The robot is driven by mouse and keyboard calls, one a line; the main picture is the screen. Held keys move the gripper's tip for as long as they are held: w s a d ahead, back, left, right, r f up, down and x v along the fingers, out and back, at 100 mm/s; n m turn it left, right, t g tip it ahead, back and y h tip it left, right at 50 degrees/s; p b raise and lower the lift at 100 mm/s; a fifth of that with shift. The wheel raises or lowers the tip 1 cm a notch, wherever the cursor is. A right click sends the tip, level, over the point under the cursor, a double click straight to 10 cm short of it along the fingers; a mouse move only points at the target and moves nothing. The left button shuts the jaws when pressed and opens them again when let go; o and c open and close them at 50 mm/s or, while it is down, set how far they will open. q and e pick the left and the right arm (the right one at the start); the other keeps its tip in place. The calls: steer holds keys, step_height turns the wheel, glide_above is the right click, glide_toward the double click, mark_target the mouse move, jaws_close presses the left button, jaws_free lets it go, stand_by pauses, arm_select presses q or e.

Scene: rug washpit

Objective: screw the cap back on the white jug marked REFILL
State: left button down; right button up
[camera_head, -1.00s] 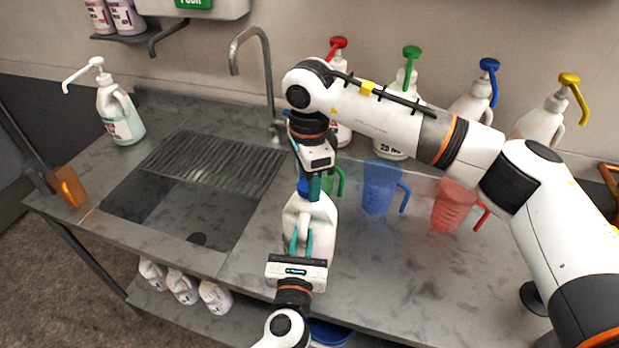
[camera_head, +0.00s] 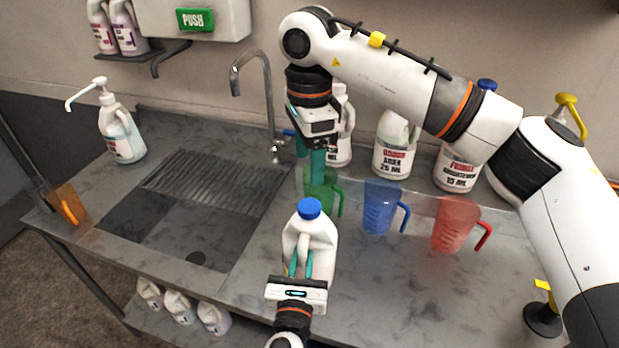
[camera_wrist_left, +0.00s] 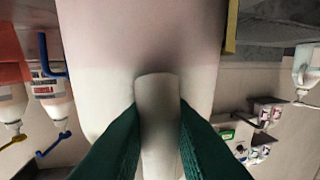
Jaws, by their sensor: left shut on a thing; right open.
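The white jug (camera_head: 318,237) stands upright on the counter in the head view, with the blue cap (camera_head: 309,208) on its mouth. I cannot tell how tightly the cap sits, and no REFILL marking shows. My left gripper (camera_head: 299,268) is shut on the jug's handle from the near side. In the left wrist view its green fingers (camera_wrist_left: 160,125) flank the handle (camera_wrist_left: 158,100). My right gripper (camera_head: 311,160) is open, pointing down, above and behind the cap and apart from it, in front of the green measuring jug.
Green (camera_head: 322,190), blue (camera_head: 379,207) and red (camera_head: 455,224) measuring jugs stand to the right and behind. Pump bottles line the wall, partly hidden by my right arm. A sink (camera_head: 165,225) with tap (camera_head: 266,90) lies left.

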steer(key=shift+r, duration=0.9)
arm_select(q)
steer(key=c, duration=1.2)
jaws_free()
steer(key=shift+c, duration=0.2)
steer(key=shift+s+f, duration=0.1)
steer(key=shift+s, duration=0.2)
arm_select(e)
step_height(320, 180, down, 4)
steer(key=b, duration=0.3)
steer(key=shift+r, duration=0.25)
steer(key=shift+f+b, duration=0.1)
steer(key=shift+b, duration=0.25)
arm_select(q)
steer(key=s+a, duration=0.1)
steer(key=s, duration=1)
steer(key=shift+s+a, duration=0.2)
